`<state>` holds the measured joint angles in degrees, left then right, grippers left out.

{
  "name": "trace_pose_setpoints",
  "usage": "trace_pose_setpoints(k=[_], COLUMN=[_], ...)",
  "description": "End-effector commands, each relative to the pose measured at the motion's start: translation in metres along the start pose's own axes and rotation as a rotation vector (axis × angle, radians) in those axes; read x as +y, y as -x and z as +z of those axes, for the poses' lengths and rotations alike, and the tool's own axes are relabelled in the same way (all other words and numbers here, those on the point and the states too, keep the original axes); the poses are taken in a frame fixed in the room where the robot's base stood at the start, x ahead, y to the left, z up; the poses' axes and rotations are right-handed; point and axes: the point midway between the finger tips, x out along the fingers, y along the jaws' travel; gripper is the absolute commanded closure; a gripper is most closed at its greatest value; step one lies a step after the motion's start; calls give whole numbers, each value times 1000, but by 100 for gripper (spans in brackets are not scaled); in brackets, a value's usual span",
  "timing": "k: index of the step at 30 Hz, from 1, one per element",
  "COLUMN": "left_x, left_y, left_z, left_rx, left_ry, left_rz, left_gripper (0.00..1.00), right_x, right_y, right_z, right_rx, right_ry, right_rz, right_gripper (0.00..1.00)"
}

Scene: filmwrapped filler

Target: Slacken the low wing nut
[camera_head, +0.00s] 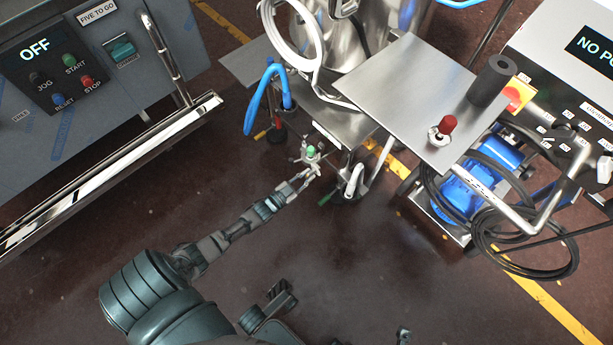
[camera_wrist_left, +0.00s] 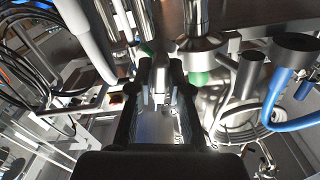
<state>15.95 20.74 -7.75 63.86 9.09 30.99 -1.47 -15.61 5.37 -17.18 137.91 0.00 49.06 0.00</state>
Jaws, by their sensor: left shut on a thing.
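My left gripper (camera_head: 312,174) reaches in from the lower left to the low metal fitting with a green cap (camera_head: 311,152), under the steel machine. In the left wrist view the dark fingers of the gripper (camera_wrist_left: 158,98) are shut on a small metal part between them, which looks like the wing nut (camera_wrist_left: 159,76). Its wings are mostly hidden by the fingers. A green part (camera_wrist_left: 199,77) shows just right of the fingers, below a steel pipe fitting. My right gripper is not in view.
A blue hose (camera_head: 252,100) and a white hose (camera_head: 275,35) hang beside the fitting. A steel shelf (camera_head: 400,85) carries a red-knobbed part (camera_head: 446,125) and a dark cylinder (camera_head: 492,80). A control cabinet (camera_head: 60,120) with a steel rail stands left. Open floor lies in front.

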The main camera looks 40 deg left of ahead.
Motion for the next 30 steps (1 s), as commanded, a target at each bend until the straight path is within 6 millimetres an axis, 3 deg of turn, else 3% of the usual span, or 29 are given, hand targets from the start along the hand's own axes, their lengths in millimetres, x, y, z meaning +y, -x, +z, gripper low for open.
trace_pose_setpoints(k=[2,3,6,17,20,30], left_x=[1,1,1,1,1,0], left_y=[4,4,3,7,20,94], left_z=[7,8,6,2,2,5], left_rx=[-18,-18,-15,-5,-6,-9], left_ry=[0,0,-1,-2,-2,0], left_rz=[2,2,2,1,2,2], left_gripper=[100,78,57,57,57,57], right_x=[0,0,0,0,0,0], right_y=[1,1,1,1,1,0], right_z=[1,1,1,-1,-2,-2], right_rx=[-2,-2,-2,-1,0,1], right_ry=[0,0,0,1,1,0], right_rz=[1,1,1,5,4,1], right_gripper=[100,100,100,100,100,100])
